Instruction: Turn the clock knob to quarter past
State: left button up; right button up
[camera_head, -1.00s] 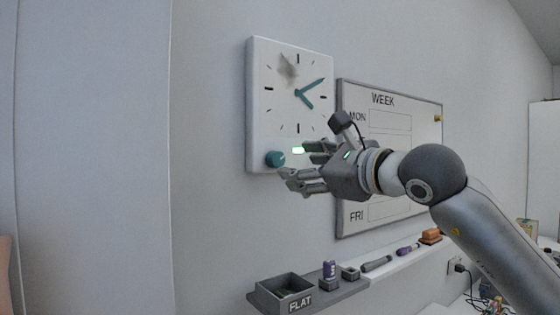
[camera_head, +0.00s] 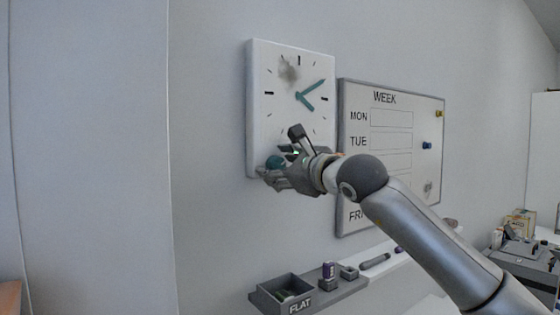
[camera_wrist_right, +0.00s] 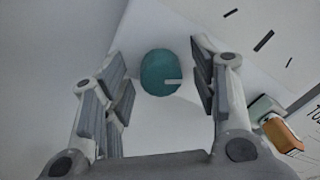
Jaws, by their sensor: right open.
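The white square clock (camera_head: 262,105) hangs on the wall, with teal hands and black tick marks. One hand points to the upper right, the other to the lower right. My left gripper is not in view.
A whiteboard marked WEEK (camera_head: 392,125) hangs right of the clock, behind my right arm. Below, a grey shelf with a tray marked FLAT (camera_head: 300,306) holds a purple item (camera_head: 328,270) and markers. The wall left of the clock is clear.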

jog(key=c, duration=1)
jog(key=shift+f+m+b, duration=0.2)
jog(key=shift+m+b, duration=0.2)
jog(key=shift+b, duration=0.5)
jog(key=shift+m+b, duration=1)
jog(key=shift+b, duration=0.2)
jog(key=shift+r+m+b, duration=0.25)
jog(key=shift+m+b, duration=0.8)
jog(key=shift+m, duration=0.35)
jog(key=shift+d, duration=0.1)
jog(key=o, duration=1)
